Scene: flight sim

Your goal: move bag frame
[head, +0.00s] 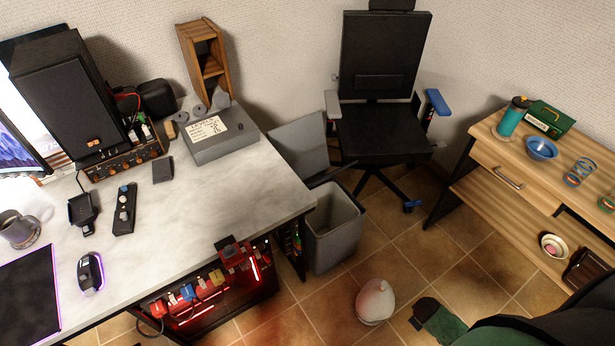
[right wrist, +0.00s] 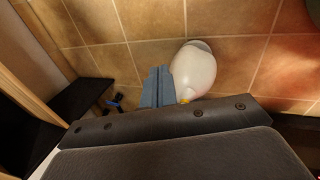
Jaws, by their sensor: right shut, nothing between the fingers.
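I cannot clearly make out a bag frame. In the head view a grey bin (head: 335,232) stands open on the floor by the desk. A grey panel (head: 300,147) rises behind its opening, and a dark strip (head: 333,174) shows at its rear rim; I cannot tell whether this is the frame. My right gripper (right wrist: 157,78) shows in the right wrist view, its blue-grey fingers shut and empty. A white egg-shaped object (right wrist: 194,70) appears beside the fingers; I cannot tell whether they touch. My left gripper is out of view.
A marble-topped desk (head: 200,210) with a speaker, grey box and mouse fills the left. A black office chair (head: 380,125) stands behind the bin. A wooden table (head: 490,190) stands at right. The white object (head: 375,301) also shows on the tiled floor in the head view.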

